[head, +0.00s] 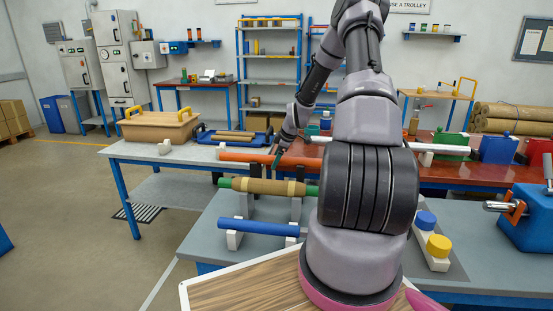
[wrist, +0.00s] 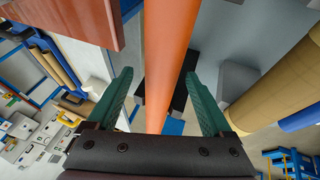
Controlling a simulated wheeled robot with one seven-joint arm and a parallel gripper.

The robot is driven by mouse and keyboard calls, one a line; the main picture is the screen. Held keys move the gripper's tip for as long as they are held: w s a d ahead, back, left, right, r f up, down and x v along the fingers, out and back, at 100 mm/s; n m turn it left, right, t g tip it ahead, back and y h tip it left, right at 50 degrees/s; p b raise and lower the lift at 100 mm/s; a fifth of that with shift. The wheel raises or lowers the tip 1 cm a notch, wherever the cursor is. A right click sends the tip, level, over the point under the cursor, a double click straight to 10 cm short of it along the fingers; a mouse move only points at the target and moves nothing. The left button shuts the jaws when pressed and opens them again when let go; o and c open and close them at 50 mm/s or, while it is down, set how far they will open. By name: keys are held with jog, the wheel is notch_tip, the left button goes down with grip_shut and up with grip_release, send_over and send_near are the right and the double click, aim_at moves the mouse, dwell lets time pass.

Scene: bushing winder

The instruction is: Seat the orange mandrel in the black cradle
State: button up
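The orange mandrel (head: 242,156) is a long rod lying nearly level across the gap between the grey and red benches. In the wrist view the orange mandrel (wrist: 168,55) runs between the two green fingers of my gripper (wrist: 158,75). The fingers are apart, with a visible gap on the left of the rod. In the head view my gripper (head: 277,160) is at the orange mandrel. Black upright pieces, seemingly the black cradle (head: 256,170), show near and below the rod; in the wrist view black parts (wrist: 180,96) lie behind it. Contact with the rod is unclear.
A tan-wrapped mandrel with green ends (head: 268,187) and a blue mandrel (head: 260,227) on white blocks lie nearer on the grey table. A wooden box (head: 158,126) and blue tray (head: 205,138) stand at left. A blue vise (head: 527,218) stands at right.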

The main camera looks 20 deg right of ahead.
jog(key=shift+s, duration=0.1)
jog(key=v, duration=1)
jog(key=shift+r, duration=0.3)
jog(key=shift+s+d, duration=0.1)
